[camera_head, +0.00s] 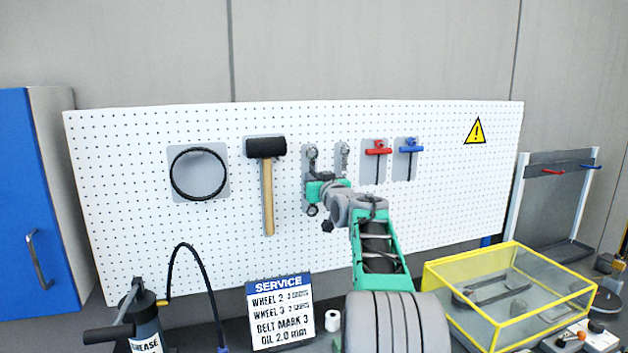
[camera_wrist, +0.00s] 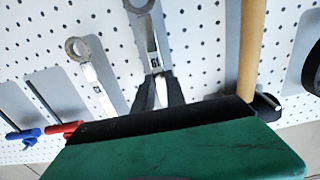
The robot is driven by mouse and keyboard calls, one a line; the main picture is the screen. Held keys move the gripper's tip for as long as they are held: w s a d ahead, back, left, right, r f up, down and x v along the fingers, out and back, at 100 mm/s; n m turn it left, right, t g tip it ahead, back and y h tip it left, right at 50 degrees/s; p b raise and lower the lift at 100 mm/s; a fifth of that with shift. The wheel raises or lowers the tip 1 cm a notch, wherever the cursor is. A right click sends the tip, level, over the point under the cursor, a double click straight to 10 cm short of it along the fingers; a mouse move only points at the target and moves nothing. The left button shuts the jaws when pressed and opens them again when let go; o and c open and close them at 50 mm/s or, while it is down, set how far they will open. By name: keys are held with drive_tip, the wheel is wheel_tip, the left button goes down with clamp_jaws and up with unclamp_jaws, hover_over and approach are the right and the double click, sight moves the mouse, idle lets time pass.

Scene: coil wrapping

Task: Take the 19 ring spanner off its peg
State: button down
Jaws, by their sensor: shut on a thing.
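Two grey spanners hang side by side on the white pegboard (camera_head: 440,180). My gripper (camera_wrist: 158,92) is shut on the shank of the left one in the head view, the larger spanner (camera_head: 311,154). In the wrist view this spanner (camera_wrist: 150,35) runs up from between my dark fingers, its upper end cut by the frame edge. My gripper hides part of the held spanner's shank.
A black mallet (camera_head: 267,185) hangs close left of the held spanner, and a belt ring (camera_head: 172,175) further left. Red (camera_head: 378,151) and blue (camera_head: 411,149) T-handles hang to the right. A yellow-framed clear box (camera_head: 510,295) stands below right, a service sign (camera_head: 282,312) below.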

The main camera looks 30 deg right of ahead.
drive_tip(key=shift+r, duration=0.3)
drive_tip(key=shift+s+f+b, duration=0.1)
drive_tip(key=shift+b, duration=0.2)
drive_tip(key=b+v, duration=0.7)
drive_tip(key=v, duration=0.1)
idle(0.4)
